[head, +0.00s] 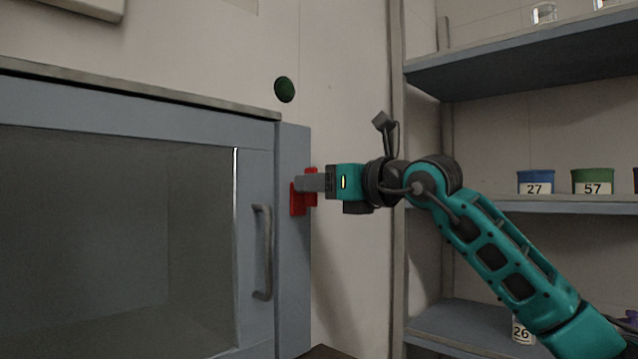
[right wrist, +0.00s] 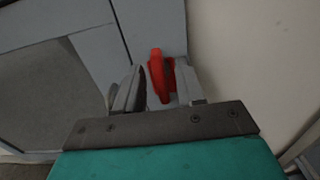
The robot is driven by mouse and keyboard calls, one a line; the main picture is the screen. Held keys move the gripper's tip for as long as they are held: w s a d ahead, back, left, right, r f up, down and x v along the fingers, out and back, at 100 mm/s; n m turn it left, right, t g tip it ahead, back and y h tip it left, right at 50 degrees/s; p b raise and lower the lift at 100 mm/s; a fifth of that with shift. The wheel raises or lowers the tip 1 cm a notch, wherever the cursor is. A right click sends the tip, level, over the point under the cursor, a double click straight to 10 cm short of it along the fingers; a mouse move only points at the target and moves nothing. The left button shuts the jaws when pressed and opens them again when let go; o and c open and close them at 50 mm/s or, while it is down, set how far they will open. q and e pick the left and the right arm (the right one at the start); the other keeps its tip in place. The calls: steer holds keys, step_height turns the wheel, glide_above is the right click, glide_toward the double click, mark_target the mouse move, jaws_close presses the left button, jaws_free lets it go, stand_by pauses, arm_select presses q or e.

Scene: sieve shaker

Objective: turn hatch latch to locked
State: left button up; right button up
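The hatch is a grey-blue framed cabinet front with a dark window and a vertical handle (head: 262,252). The red latch (head: 298,199) is on the frame post to the right of the handle. My right gripper (head: 305,182) is at the latch, coming from the right, and its fingers cover part of it. In the right wrist view the red latch (right wrist: 160,72) stands between the two fingers of the right gripper (right wrist: 160,92). The fingers are apart, with a gap visible beside the latch; contact is unclear. My left gripper is not in view.
A dark green round knob (head: 284,90) is on the wall above the latch. Shelves (head: 520,70) with a blue jar (head: 535,178) and a green jar (head: 592,178) stand at right, behind my right arm. The wall beside the latch is bare.

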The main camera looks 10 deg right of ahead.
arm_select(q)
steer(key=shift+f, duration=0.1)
arm_select(e)
jaws_close()
